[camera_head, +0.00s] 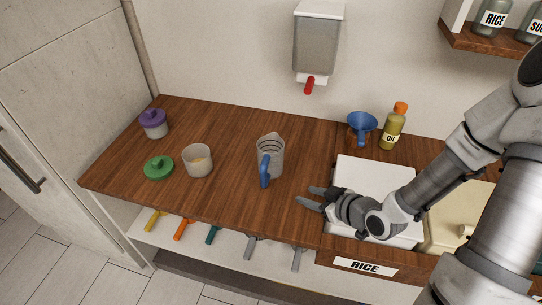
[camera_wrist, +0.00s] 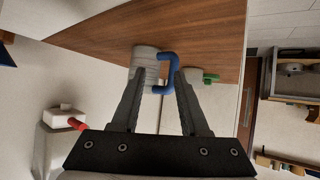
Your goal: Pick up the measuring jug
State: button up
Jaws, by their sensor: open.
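The measuring jug (camera_head: 271,157) is a clear grey cup with dark marking lines and a blue handle on its front side. It stands upright on the wooden counter (camera_head: 225,135), near the middle. My gripper (camera_head: 308,198) is open and empty, to the right of and in front of the jug, with its fingers pointing left. In the wrist view the jug (camera_wrist: 146,60) appears beyond the fingertips, its blue handle between the lines of the two fingers of my gripper (camera_wrist: 160,75). The fingers look apart from the handle, though the exact gap is hard to tell.
A clear cup (camera_head: 197,161), a green lid (camera_head: 158,168) and a purple-lidded jar (camera_head: 153,123) stand left of the jug. A blue funnel (camera_head: 361,128) and an oil bottle (camera_head: 393,127) stand behind right. A white bin (camera_head: 372,175) lies beneath my arm. A dispenser (camera_head: 318,40) hangs above.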

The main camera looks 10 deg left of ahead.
jog(key=w+a+f+b, duration=0.1)
jog(key=w+a+b, duration=0.1)
jog(key=a, duration=0.3)
jog(key=w+a+f+y+b, duration=0.1)
jog(key=w+a+f+b, duration=0.1)
jog(key=w+a, duration=0.2)
jog(key=w+a+f+y+b, duration=0.1)
jog(key=w+a+f+b, duration=0.1)
jog(key=a, duration=0.4)
jog(key=shift+w+a+t, duration=0.3)
jog(key=shift+w+a, duration=0.05)
jog(key=shift+w, duration=0.45)
grip_shut()
